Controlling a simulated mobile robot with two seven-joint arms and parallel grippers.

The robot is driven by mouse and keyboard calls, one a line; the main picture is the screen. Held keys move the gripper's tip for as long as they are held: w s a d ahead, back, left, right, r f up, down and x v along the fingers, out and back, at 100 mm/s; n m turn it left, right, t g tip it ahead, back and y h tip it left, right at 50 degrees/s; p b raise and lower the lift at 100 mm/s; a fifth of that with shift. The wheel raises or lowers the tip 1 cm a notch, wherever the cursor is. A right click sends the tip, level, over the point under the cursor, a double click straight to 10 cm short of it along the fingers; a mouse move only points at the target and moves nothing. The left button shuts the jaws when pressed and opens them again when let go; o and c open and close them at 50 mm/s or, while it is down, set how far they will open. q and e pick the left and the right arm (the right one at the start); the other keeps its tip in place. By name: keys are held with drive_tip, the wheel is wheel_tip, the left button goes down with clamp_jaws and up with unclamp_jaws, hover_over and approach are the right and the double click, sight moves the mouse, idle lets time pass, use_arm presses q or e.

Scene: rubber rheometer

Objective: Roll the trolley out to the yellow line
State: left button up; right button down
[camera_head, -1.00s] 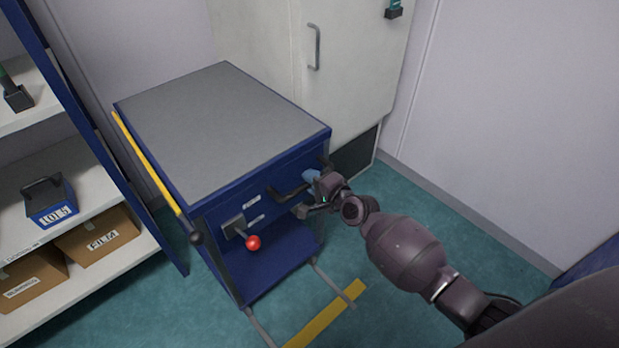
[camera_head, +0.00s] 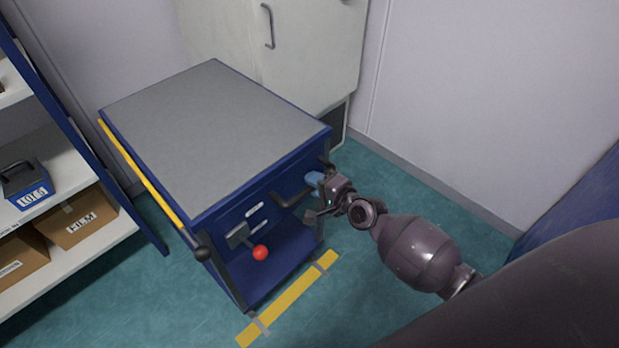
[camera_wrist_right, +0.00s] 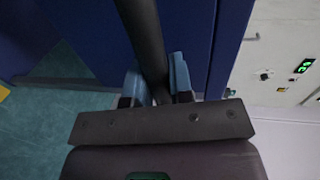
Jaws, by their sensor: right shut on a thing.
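The trolley (camera_head: 215,125) is a blue cart with a grey top, a yellow bar along its left side and a red-knobbed lever (camera_head: 260,253) on its front. My right gripper (camera_head: 312,196) is at the dark handle (camera_head: 290,198) on the trolley's front. In the right wrist view the blue fingers (camera_wrist_right: 158,88) stand on both sides of the dark handle bar (camera_wrist_right: 146,40), shut on it. The yellow line (camera_head: 290,298) lies on the floor just in front of the trolley, with grey strips crossing it. My left gripper is not in view.
A shelf with a blue box (camera_head: 25,184) and cardboard boxes (camera_head: 80,217) stands at the left. A pale cabinet (camera_head: 310,50) is behind the trolley. Walls close off the right. Green floor (camera_head: 410,190) is clear right of the trolley.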

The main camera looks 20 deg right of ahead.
drive_tip(key=shift+s+d, duration=0.1)
drive_tip(key=shift+s, duration=0.15)
drive_tip(key=c, duration=1)
unclamp_jaws()
drive_tip(key=shift+p+v, duration=0.4)
drive_tip(key=shift+v, duration=5.05)
